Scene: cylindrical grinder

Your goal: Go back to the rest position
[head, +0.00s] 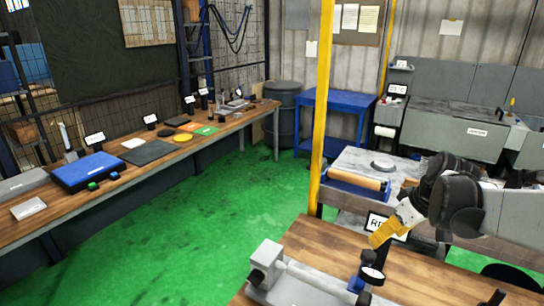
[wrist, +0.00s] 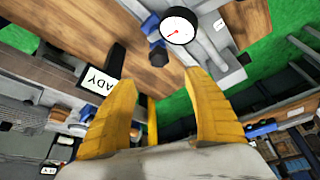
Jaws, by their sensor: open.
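My gripper (head: 385,232) is at the right of the head view, raised above the near wooden bench (head: 318,240). In the wrist view my gripper (wrist: 165,88) shows two yellow fingers spread apart, with nothing between them. A dial gauge (head: 372,275) with a blue holder stands on a grey bench fixture (head: 290,283) below the gripper. The gauge also shows in the wrist view (wrist: 178,27), beyond the fingertips and apart from them. A sign (head: 378,224) stands behind the gripper, partly covered by it; in the wrist view its letters end in "ADY".
A yellow post (head: 321,120) rises just left of the arm. A long bench (head: 190,146) along the left holds a blue case (head: 88,171) and several small items. A blue table (head: 335,101) stands at the back. The green floor (head: 215,205) between the benches is clear.

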